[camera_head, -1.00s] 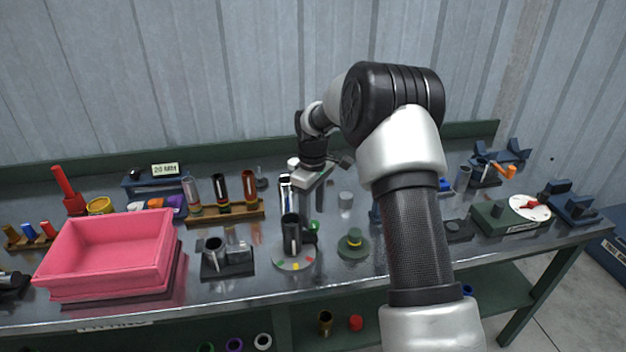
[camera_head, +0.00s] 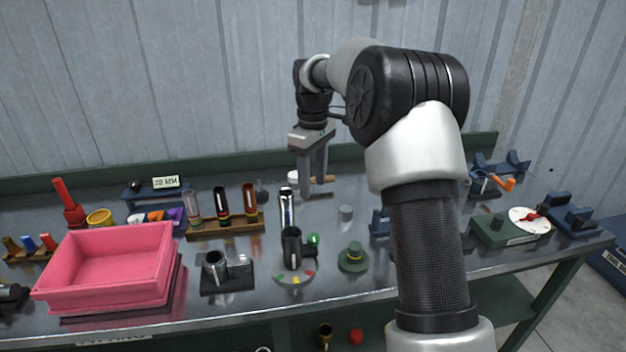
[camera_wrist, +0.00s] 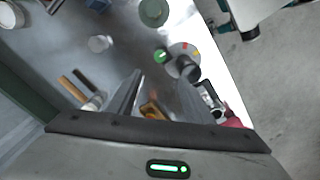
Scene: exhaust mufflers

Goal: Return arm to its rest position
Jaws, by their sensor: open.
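My gripper (camera_head: 314,178) hangs above the back middle of the metal workbench (camera_head: 330,286) in the head view, its fingers pointing down. It is open and nothing shows between the fingers. In the wrist view, my gripper (camera_wrist: 160,95) has its two fingers apart over the bench. A shiny metal tube (camera_head: 286,208) stands on the bench below and in front of the gripper. A dark cylinder (camera_head: 291,246) stands upright on a round grey base with coloured marks, with a green piece (camera_head: 313,240) beside it.
A pink bin (camera_head: 105,262) stands at the left front. A wooden rack (camera_head: 228,222) holds several tubes. A green stepped disc (camera_head: 353,256) sits at centre front. A white dial device (camera_head: 528,219) and blue stands are at the right. A corrugated wall (camera_head: 180,80) rises behind.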

